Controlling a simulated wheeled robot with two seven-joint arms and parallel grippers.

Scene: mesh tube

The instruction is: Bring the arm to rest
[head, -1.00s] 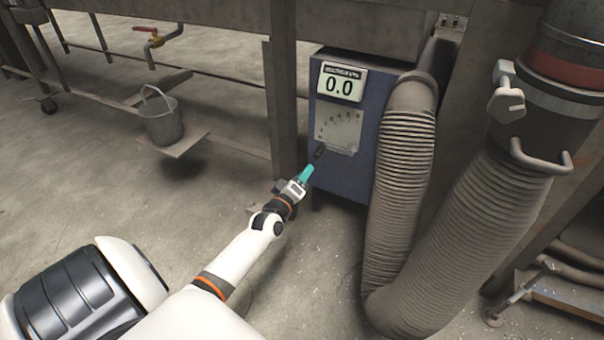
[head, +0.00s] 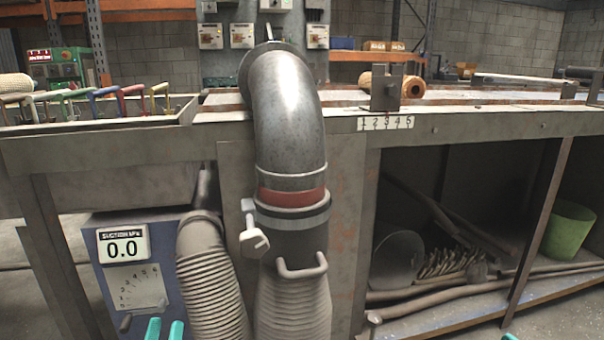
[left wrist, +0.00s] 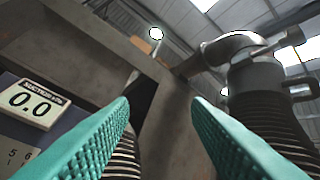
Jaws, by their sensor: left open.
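The arm behind the left gripper is below the head view. A small teal tip of my right gripper (head: 510,337) shows at the bottom edge; its jaws are hidden.
A ribbed grey hose (head: 212,280) runs up beside the suction unit. A metal elbow pipe (head: 287,125) with a red band and clamp handle (head: 252,238) rises to its right. The bench edge (head: 470,124) spans the view. A green bin (head: 567,230) stands on the lower shelf.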

